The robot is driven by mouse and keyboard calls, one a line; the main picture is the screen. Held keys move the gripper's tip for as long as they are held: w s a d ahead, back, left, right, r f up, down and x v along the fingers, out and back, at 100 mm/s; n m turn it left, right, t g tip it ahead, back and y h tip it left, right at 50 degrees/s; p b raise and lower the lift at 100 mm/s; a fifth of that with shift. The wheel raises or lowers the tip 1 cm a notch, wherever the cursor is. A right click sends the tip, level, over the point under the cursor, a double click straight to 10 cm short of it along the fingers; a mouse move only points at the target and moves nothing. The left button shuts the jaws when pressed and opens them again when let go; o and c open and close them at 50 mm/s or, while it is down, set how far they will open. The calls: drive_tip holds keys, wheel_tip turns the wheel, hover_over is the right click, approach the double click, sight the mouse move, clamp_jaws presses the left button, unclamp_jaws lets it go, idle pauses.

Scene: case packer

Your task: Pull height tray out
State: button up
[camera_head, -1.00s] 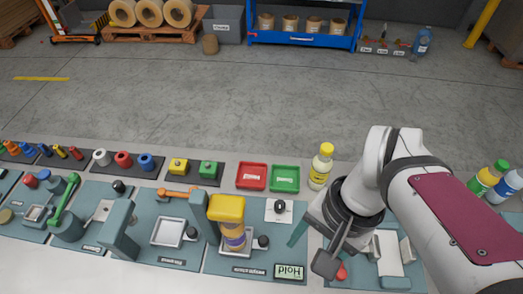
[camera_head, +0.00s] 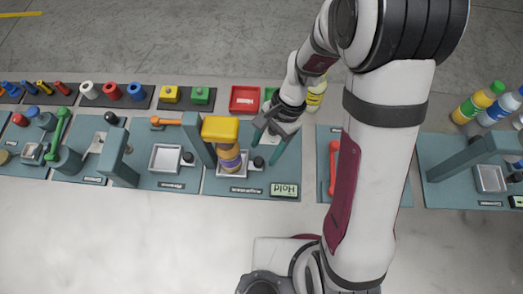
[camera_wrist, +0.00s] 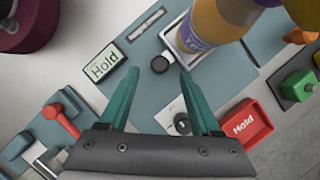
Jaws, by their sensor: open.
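The height station's tray (camera_head: 231,173) is a small white-rimmed square holding a brown-and-purple bottle (camera_head: 228,157) under a yellow head (camera_head: 220,129). A dark round knob (camera_head: 259,162) sits at the tray's right side. In the wrist view the tray rim (camera_wrist: 178,52) and the knob (camera_wrist: 160,64) show near the top middle. My gripper (camera_head: 265,147) is open and empty, with its teal fingers pointing at the knob. In the wrist view my gripper's fingertips (camera_wrist: 158,72) lie on either side of the knob's line; contact cannot be told.
A "Hold" display (camera_head: 284,190) stands close to the right of the tray. A red bin (camera_head: 244,99) and a yellow-capped bottle (camera_head: 315,95) are behind my gripper. The station's upright post (camera_head: 198,140) stands left of the bottle. Bare table lies in front.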

sight(261, 159)
drive_tip(key=shift+x, duration=1.9)
drive_tip(key=shift+c, duration=0.3)
clamp_jaws()
drive_tip(key=shift+d, duration=0.1)
